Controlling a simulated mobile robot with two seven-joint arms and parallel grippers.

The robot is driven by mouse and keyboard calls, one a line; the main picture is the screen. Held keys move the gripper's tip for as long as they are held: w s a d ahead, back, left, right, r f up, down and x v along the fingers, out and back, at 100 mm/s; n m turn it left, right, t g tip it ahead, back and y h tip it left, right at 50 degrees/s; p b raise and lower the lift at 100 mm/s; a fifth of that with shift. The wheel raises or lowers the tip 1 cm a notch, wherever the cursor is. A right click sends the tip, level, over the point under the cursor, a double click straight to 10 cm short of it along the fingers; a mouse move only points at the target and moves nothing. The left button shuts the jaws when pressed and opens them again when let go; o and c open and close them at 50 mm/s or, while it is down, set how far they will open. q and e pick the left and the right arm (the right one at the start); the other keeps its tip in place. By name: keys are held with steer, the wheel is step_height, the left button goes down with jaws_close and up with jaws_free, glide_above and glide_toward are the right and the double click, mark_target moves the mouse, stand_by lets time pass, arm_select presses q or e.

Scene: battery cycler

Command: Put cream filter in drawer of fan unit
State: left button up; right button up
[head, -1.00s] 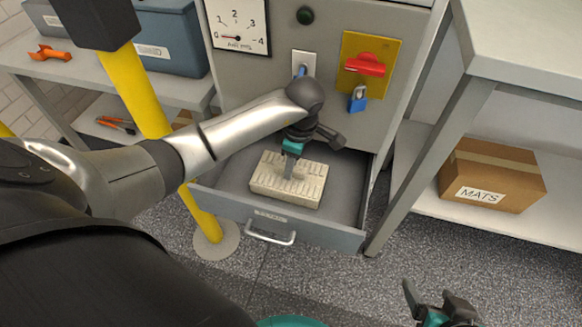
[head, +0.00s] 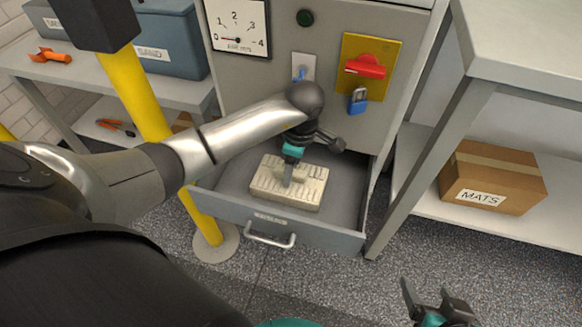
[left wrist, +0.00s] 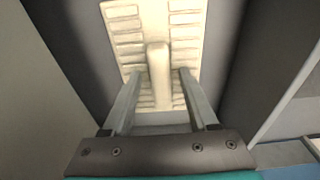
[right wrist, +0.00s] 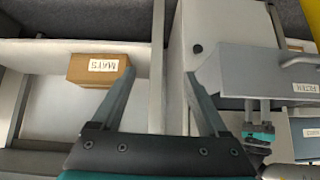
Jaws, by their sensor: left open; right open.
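The cream filter (head: 310,186) lies flat inside the open drawer (head: 345,196) of the grey fan unit (head: 270,84). In the left wrist view the filter (left wrist: 186,50) shows slats and a raised central rib. My left gripper (head: 288,180) is just above the filter in the head view. In the left wrist view its open fingers (left wrist: 158,84) stand on either side of the rib, with gaps showing. My right gripper (head: 428,292) is open and empty over the floor at the lower right; its spread fingers also show in the right wrist view (right wrist: 163,92).
A MATS box (head: 490,177) sits on the right shelf. A yellow post (head: 150,95) stands left of the drawer. A red switch (head: 366,66) and blue padlock (head: 358,101) are on the unit's front. The speckled floor before the drawer is clear.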

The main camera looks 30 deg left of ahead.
mark_target(295, 172)
arm_select(q)
steer(key=shift+r, duration=0.1)
arm_select(e)
steer(key=shift+s, duration=0.1)
arm_select(q)
steer(key=shift+r+p, duration=0.3)
steer(key=shift+r, duration=0.1)
steer(key=shift+d+r+p, duration=0.15)
steer(key=shift+r+p, duration=0.3)
steer(key=shift+r, duration=0.45)
steer(key=r+p, duration=0.1)
steer(key=r, duration=0.1)
steer(key=r+p, duration=0.1)
steer(key=r, duration=0.1)
steer(key=shift+w+d, duration=0.15)
steer(key=shift+d, duration=0.05)
steer(key=shift+d+r, duration=0.1)
steer(key=shift+r, duration=0.35)
arm_select(e)
steer(key=s+d+f+g+h, duration=0.2)
steer(key=s+d+f+g, duration=0.1)
steer(key=d+g, duration=0.1)
steer(key=shift+s+m, duration=0.25)
steer(key=shift+m, duration=0.05)
steer(key=shift+d, duration=0.1)
